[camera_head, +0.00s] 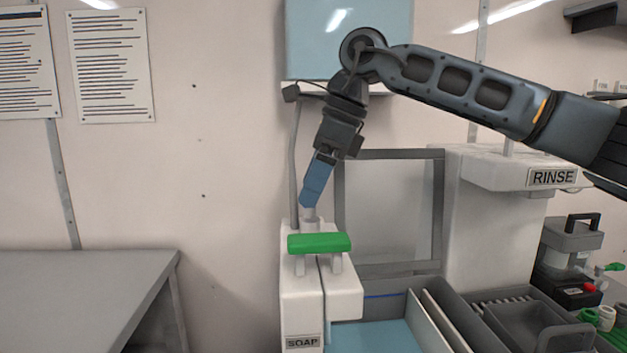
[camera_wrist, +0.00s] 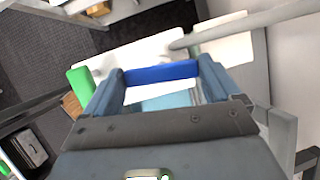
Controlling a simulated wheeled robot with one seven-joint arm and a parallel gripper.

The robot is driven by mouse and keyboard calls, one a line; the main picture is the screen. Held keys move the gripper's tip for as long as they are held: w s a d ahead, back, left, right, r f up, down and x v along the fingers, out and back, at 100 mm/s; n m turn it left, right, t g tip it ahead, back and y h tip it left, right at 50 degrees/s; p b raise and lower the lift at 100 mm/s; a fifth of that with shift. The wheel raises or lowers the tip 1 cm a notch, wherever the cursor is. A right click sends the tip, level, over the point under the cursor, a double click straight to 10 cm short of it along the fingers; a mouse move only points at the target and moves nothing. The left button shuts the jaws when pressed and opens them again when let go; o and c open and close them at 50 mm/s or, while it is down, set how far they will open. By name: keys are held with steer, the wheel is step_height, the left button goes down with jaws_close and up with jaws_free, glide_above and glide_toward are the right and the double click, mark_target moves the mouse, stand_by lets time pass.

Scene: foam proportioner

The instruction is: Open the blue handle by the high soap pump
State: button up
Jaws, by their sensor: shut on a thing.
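The soap dispenser (camera_head: 301,300) is a white body with a SOAP label, a green handle (camera_head: 319,243) on its front and a grey post rising at its top. My gripper (camera_head: 308,203) comes down from the upper right, its blue-grey fingers just above the dispenser's top. In the wrist view, a deep blue handle (camera_wrist: 160,73) spans the space between my two fingertips, and my gripper is shut on its ends. The green handle (camera_wrist: 82,80) lies left of the fingers there, apart from them. In the head view, my fingers hide the blue handle.
A grey pipe (camera_head: 293,160) runs up the wall close left of my gripper. A blue-grey box (camera_head: 350,35) hangs above. A grey table (camera_head: 80,285) is at left; the wall between is clear.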

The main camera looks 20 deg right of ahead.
steer(key=shift+n+g, duration=0.3)
steer(key=shift+n, duration=0.4)
steer(key=o, duration=0.8)
steer(key=shift+c, duration=0.2)
steer(key=w+v, duration=0.1)
steer(key=v, duration=0.6)
steer(key=shift+s+d+r, duration=0.25)
steer(key=shift+s+r, duration=0.1)
steer(key=shift+s, duration=0.15)
